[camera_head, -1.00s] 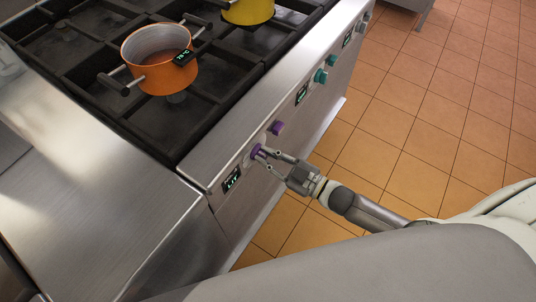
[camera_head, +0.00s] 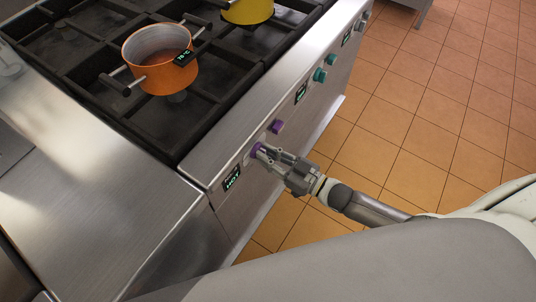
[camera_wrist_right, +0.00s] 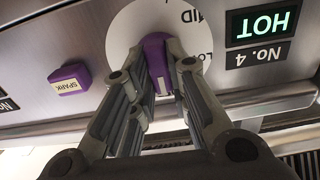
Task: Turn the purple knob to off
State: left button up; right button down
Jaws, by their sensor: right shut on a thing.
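The purple knob (camera_head: 255,150) is on the stove's sloped front panel, near its left end. In the right wrist view the knob (camera_wrist_right: 157,62) stands on a white round dial (camera_wrist_right: 125,38), with upside-down lettering such as "MID" partly showing. My right gripper (camera_head: 262,153) is shut on the knob, one finger on each side of it; its fingers (camera_wrist_right: 160,80) hide much of the knob and the lower dial. A display (camera_wrist_right: 262,25) beside the knob reads "HOT", above a "No. 4" label as upside-down text. My left gripper is not in view.
A purple square "SPARK" button (camera_head: 277,126) sits close beside the knob. Teal controls (camera_head: 320,75) are farther along the panel. An orange pot (camera_head: 168,75) and a yellow pot (camera_head: 248,11) stand on the black grates. Tiled floor (camera_head: 430,110) lies clear to the right.

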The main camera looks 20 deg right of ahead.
jog(key=c, duration=1.4)
grip_release()
jog(key=v, duration=1.2)
